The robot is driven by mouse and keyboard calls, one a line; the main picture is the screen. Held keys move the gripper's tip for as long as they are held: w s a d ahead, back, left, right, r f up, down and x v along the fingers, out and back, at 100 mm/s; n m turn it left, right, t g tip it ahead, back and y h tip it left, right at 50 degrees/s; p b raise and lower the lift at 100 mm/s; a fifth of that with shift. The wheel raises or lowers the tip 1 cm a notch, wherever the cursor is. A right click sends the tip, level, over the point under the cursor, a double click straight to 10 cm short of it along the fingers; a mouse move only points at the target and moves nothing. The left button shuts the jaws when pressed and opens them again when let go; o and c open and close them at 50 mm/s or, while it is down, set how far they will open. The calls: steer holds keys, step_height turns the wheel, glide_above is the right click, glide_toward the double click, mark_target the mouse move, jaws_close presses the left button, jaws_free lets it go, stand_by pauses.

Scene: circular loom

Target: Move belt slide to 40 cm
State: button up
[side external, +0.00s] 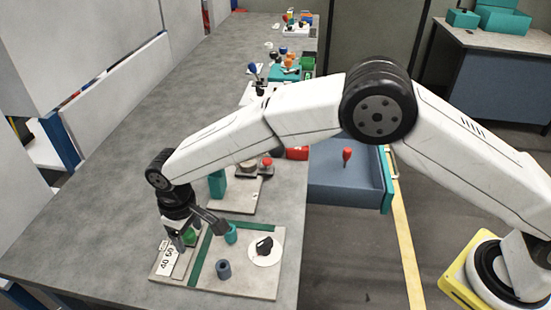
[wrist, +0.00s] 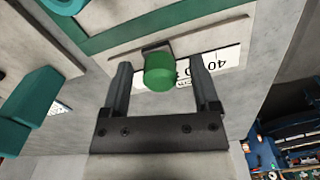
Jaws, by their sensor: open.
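The belt slide has a green knob (wrist: 159,72), which also shows partly behind my fingers in the side view (side external: 190,237). Beside it lies a white scale plate (side external: 168,259) with 40 and 60 printed on it. In the wrist view the plate (wrist: 228,58) shows 40 right of the knob; other digits are partly hidden by the knob and a finger. My gripper (wrist: 160,64) is open, with one finger on each side of the knob and visible gaps between. In the side view my gripper (side external: 184,238) points down at the board's left edge.
The board (side external: 240,285) carries a green stripe (side external: 206,251), a teal ring (side external: 231,233), a blue-grey cylinder (side external: 223,269) and a white dial with a black knob (side external: 264,247). A teal block (side external: 217,184) stands behind. An open drawer (side external: 340,195) juts out right.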

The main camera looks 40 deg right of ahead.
jaws_close()
stand_by(1.4)
